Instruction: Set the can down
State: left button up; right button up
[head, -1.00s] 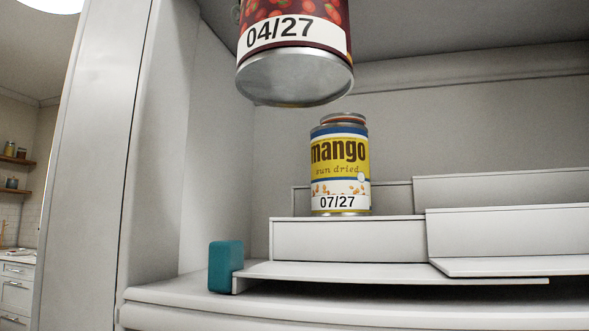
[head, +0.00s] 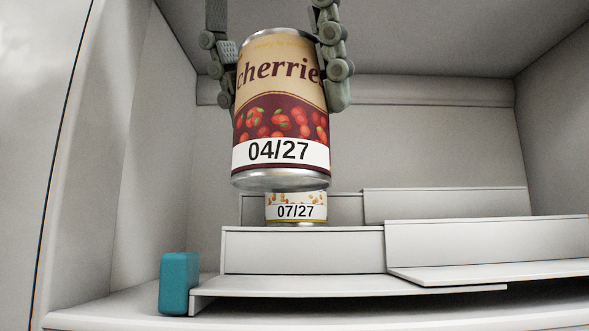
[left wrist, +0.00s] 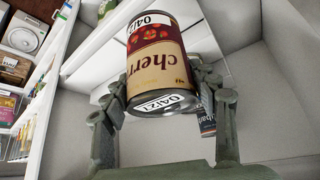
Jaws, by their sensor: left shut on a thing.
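A cherries can (head: 280,110) marked 04/27 hangs upright in the air in the head view, with its silver bottom edge showing. My left gripper (head: 282,85) is shut on it, one finger on each side, coming down from above. In the left wrist view the same can (left wrist: 160,75) sits between the fingers of the left gripper (left wrist: 165,95). A mango can (head: 296,211) marked 07/27 stands on the stepped white riser (head: 302,250) behind; the cherries can hides its upper part. My right gripper is in neither view.
The white riser has several steps, and its right part (head: 480,243) is bare. A teal block (head: 175,283) stands at its left front end. Cabinet walls close in the left (head: 150,150) and right (head: 555,140) sides. A dark-labelled item (left wrist: 206,122) is partly hidden by a finger in the left wrist view.

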pick_arm(q)
jog(key=x, duration=0.5)
jog(key=w+x, duration=0.1)
jog(key=x, duration=0.1)
jog(key=shift+a, duration=0.35)
jog(key=shift+f, duration=0.45)
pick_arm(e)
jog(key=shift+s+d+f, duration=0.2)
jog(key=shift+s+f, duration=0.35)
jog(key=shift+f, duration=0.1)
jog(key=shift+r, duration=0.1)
pick_arm(q)
jog(key=o, duration=1)
jog(key=shift+f, duration=0.1)
jog(key=o, duration=0.5)
jog(key=shift+c, duration=0.2)
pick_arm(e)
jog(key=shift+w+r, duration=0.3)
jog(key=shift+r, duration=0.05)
